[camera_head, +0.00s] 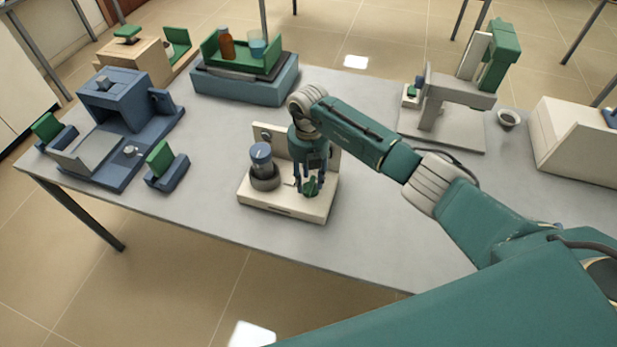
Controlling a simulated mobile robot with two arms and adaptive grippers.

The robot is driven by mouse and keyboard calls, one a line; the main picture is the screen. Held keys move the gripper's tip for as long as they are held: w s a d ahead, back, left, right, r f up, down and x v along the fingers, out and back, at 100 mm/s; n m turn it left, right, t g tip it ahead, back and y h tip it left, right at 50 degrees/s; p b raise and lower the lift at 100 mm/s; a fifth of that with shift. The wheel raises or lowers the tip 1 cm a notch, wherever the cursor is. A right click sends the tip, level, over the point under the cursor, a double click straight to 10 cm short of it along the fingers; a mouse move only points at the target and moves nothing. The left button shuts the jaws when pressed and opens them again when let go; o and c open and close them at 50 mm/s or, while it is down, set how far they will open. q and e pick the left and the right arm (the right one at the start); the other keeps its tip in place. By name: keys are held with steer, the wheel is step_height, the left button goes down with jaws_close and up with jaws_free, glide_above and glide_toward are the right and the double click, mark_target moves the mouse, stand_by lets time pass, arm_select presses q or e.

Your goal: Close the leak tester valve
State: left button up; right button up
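The leak tester (283,207) looks like the cream unit near the front edge of the table, with a low base and an upright back panel. A blue-capped container (261,158) stands upright in a dark round holder on its left side. A small green knob (310,188), which looks like the valve, sits on the right side of the base. My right gripper (309,184) points down over this knob, with its fingers around it. The fingers partly hide the knob, and I cannot tell whether they press on it. My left gripper is not in view.
A blue furnace-like unit (112,105) with an open front flap and a small blue-green block (167,168) stand left. A green tray (243,62) with bottles sits behind. A grey press-like stand (440,120), small bowl (509,119) and cream box (575,140) stand right. The table front is clear.

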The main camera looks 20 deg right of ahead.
steer(key=shift+f, duration=0.4)
steer(key=c, duration=0.5)
jaws_close()
steer(key=shift+f, duration=0.1)
steer(key=shift+n+b, duration=0.5)
steer(key=n+b, duration=0.2)
steer(key=n, duration=0.1)
steer(key=shift+s+f+b, duration=0.1)
steer(key=shift+f+b, duration=0.05)
steer(key=shift+b, duration=0.2)
steer(key=n+b, duration=0.8)
steer(key=n, duration=0.1)
steer(key=shift+s, duration=0.2)
steer(key=n+b, duration=0.3)
arm_select(q)
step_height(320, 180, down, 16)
steer(key=b, duration=0.1)
arm_select(e)
steer(key=shift+s+d+n, duration=0.1)
steer(key=shift+n, duration=0.8)
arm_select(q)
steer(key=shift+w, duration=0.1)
arm_select(e)
steer(key=shift+r, duration=0.2)
